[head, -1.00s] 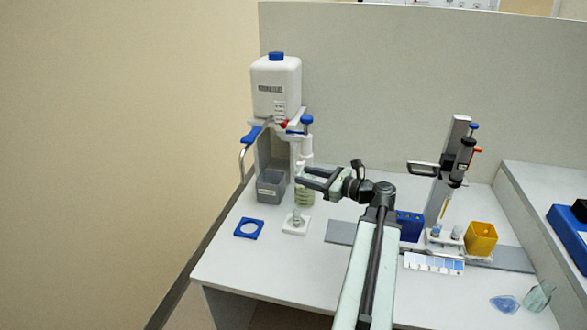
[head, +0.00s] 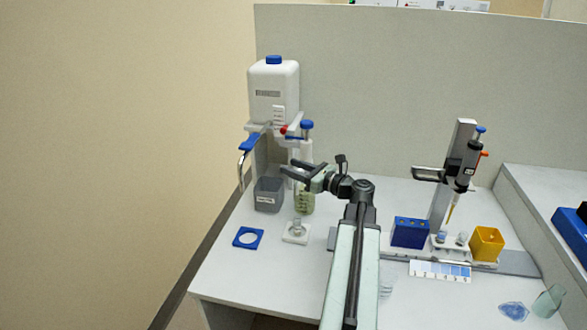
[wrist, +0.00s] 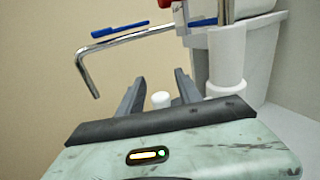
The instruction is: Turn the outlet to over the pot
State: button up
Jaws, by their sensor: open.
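The outlet is a bent metal tube (head: 241,172) with a blue lever (head: 249,142), on the left of a white bottle dispenser (head: 273,92). Its end points down, left of a grey square pot (head: 268,195) with a label. In the wrist view the tube (wrist: 130,39) runs leftward and bends down, with a blue bar (wrist: 120,30) above it. My gripper (head: 287,168) is open in front of the dispenser's column, right of the outlet and apart from it. In the wrist view my gripper's fingers (wrist: 158,88) are spread, with a small white round top (wrist: 160,99) between them in the picture.
A greenish jar (head: 305,202) stands right of the grey pot, close below my gripper. A blue rack (head: 409,232), pipette stand (head: 462,165) and yellow box (head: 487,244) stand right.

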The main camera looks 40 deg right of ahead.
jog(key=shift+w, duration=0.15)
grip_shut()
dwell(1.4)
